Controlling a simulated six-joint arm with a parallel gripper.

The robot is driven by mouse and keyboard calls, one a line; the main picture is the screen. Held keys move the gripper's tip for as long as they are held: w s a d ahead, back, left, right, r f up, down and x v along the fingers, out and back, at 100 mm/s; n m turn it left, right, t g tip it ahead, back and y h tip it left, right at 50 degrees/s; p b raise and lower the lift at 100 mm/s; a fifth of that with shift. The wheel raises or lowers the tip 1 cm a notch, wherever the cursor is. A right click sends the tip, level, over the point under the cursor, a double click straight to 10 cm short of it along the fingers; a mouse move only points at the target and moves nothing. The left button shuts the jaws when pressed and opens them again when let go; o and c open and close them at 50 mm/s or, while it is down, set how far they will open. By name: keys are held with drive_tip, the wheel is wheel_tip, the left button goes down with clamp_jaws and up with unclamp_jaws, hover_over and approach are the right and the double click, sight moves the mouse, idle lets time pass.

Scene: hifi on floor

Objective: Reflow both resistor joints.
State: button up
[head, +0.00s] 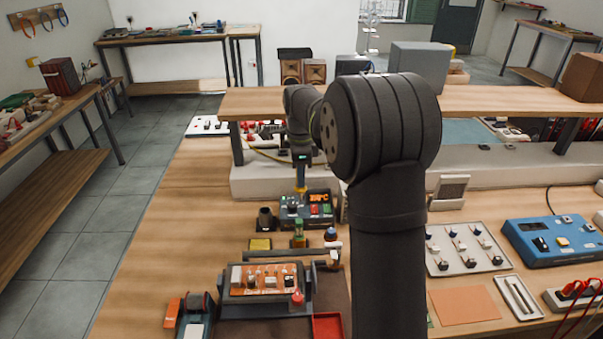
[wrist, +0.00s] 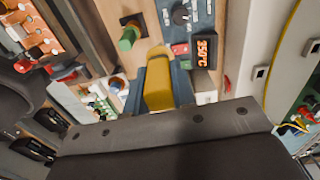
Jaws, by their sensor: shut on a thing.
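My gripper (head: 301,163) hangs above the soldering station (head: 312,207) in the head view. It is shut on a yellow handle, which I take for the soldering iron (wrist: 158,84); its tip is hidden. The station, with a lit orange display, also shows in the wrist view (wrist: 188,28), where it seems to read 350°C. An orange circuit board (head: 263,282) with several parts sits in a frame-like holder in front, well apart from my gripper. The board is partly seen at top left in the wrist view (wrist: 32,32). The resistor joints are too small to tell.
A dark cup-like stand (head: 265,218) is left of the station. A yellow block (head: 260,244), a green bottle (head: 299,236) and a dark bar (head: 285,254) lie between station and board. A red tray (head: 328,326) is right of it. The raised shelf (head: 270,103) crosses behind. Bench at left is clear.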

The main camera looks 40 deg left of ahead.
drive_tip(key=s+d+r+n, duration=0.1)
drive_tip(key=s+d+n, duration=0.3)
drive_tip(key=s, duration=0.7)
drive_tip(key=s+d+r+n, duration=0.1)
drive_tip(key=s+d+n, duration=0.35)
drive_tip(key=s, duration=0.65)
drive_tip(key=shift+w+a+f, duration=0.1)
drive_tip(key=shift+w+f, duration=0.05)
drive_tip(key=shift+f, duration=1)
drive_tip(key=shift+w+f, duration=0.15)
drive_tip(key=shift+f, duration=0.95)
drive_tip(key=shift+f, duration=0.5)
idle(0.8)
drive_tip(key=shift+r, duration=0.15)
wheel_tip(320, 180, up, 4)
drive_tip(key=shift+r, duration=0.2)
drive_tip(key=shift+f, duration=0.1)
idle(0.4)
drive_tip(key=shift+w+d+f, duration=0.25)
drive_tip(key=shift+f, duration=0.35)
drive_tip(key=shift+w+d+f, duration=0.25)
drive_tip(key=shift+w+f, duration=0.05)
drive_tip(key=shift+f, duration=0.25)
drive_tip(key=shift+w+d+f, duration=0.25)
drive_tip(key=shift+f, duration=0.35)
